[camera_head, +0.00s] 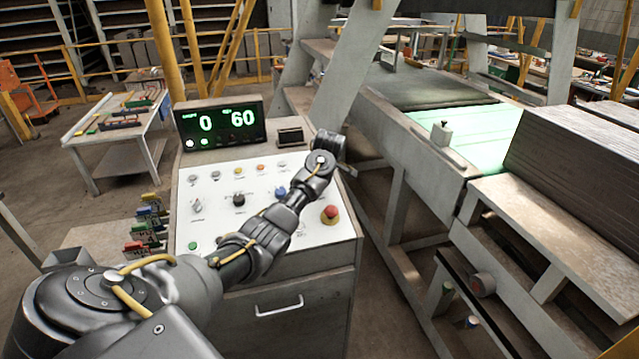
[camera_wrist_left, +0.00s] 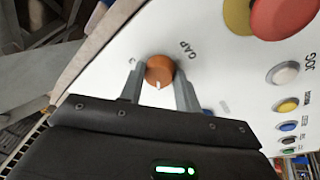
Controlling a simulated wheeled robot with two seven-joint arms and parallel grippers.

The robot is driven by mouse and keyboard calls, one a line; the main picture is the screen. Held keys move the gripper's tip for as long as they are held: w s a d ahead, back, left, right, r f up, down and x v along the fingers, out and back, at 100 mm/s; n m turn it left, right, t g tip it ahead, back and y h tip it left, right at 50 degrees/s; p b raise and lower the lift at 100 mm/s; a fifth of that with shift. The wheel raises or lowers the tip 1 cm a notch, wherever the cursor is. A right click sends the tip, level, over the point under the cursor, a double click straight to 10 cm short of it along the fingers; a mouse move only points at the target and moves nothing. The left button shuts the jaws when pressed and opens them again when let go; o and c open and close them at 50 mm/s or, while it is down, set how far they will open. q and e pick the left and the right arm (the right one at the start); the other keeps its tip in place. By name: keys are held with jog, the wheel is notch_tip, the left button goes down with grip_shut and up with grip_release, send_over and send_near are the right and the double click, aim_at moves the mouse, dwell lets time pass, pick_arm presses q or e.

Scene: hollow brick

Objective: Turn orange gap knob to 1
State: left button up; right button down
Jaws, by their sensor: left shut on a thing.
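The orange gap knob (camera_wrist_left: 160,66) sits on the white panel in the left wrist view, beside the printed word GAP. A short white mark on it points toward the gripper body. My left gripper (camera_wrist_left: 159,76) has one finger on each side of the knob and is shut on it. In the head view my left arm (camera_head: 265,235) reaches over the right part of the control panel (camera_head: 215,215), and the orange knob and fingertips are hidden. The display (camera_head: 220,125) shows a green 0 and 60. My right gripper is not in view.
A red emergency button (camera_head: 330,213) is on the panel's right side, close to my arm. Small coloured buttons, a black knob (camera_head: 239,200) and a blue knob (camera_head: 281,192) are also on the panel. A conveyor (camera_head: 440,105) and a stack of grey boards (camera_head: 575,150) stand right.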

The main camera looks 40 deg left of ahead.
pick_arm(q)
jog(key=o, duration=1)
jog(key=shift+c, duration=0.2)
jog(key=v, duration=1)
jog(key=shift+r, duration=0.4)
jog(key=shift+s+d, duration=0.1)
